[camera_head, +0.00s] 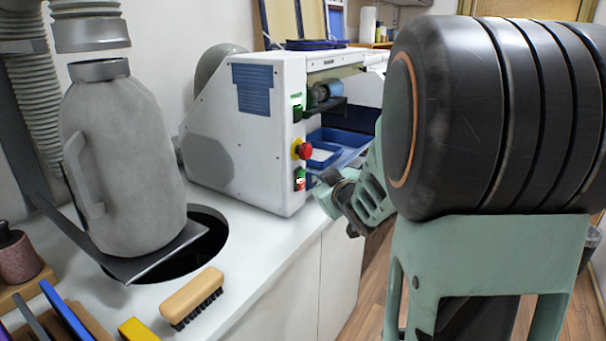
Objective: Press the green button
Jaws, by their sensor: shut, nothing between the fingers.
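The green button (297,112) is on the narrow front edge of a white machine (245,145), above a red mushroom knob (304,151) on a yellow base. A lower switch (300,180) with green and red parts sits below the knob. My gripper (328,187) is shut and empty, just right of the lower switch and lower than the green button. It appears apart from the panel, though the exact gap is hard to judge. My large dark arm joint fills the right side and hides what is behind it.
A grey jug-like container (125,165) stands over a round hole in the white counter (255,265). A wooden brush (192,297) lies near the front edge. A blue tray (335,150) sits in the machine's opening. Wooden floor shows below right.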

